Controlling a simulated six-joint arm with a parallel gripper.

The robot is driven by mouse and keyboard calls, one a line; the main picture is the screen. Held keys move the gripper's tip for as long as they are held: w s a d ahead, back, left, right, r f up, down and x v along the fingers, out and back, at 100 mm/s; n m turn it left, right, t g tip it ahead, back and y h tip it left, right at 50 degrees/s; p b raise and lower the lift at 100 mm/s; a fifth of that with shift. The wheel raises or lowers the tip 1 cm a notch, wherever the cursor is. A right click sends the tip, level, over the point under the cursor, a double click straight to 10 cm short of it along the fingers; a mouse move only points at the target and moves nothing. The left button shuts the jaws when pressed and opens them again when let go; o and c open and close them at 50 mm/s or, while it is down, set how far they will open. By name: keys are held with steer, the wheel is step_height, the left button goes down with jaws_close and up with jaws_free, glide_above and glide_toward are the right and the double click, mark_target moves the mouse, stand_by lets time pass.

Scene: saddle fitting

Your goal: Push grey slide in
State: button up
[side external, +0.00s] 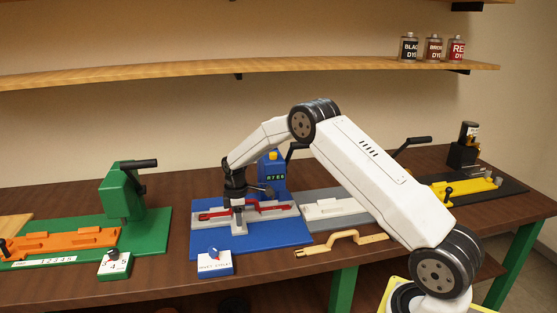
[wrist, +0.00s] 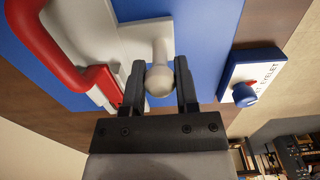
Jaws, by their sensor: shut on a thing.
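The grey slide (side external: 239,229) sits at the front of the blue station (side external: 290,240), and its pale round knob (wrist: 160,80) shows in the wrist view. My gripper (side external: 238,207) is over the blue station. In the wrist view my gripper (wrist: 160,85) has its two dark fingers on either side of the knob, shut on it. A red lever handle (side external: 212,215) lies along the pale fixture; in the wrist view the red handle (wrist: 45,45) is left of the fingers. The slide's inner end is hidden in the side view.
A white-and-blue dial box (side external: 214,264) stands in front of the blue station; it is close on the right in the wrist view (wrist: 250,75). A tan handled piece (side external: 345,242) lies to the right. Green (side external: 150,225) and yellow-black (side external: 470,185) stations flank it.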

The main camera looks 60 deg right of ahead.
steer(key=shift+w+d, duration=0.45)
steer(key=shift+w, duration=0.05)
steer(key=shift+w+d, duration=0.6)
steer(key=shift+w, duration=0.05)
steer(key=shift+o, duration=0.4)
steer(key=shift+o, duration=0.2)
steer(key=shift+d+r, duration=0.1)
steer(key=shift+d, duration=0.05)
steer(key=o, duration=0.8)
steer(key=shift+c, duration=0.2)
steer(key=shift+r, duration=0.1)
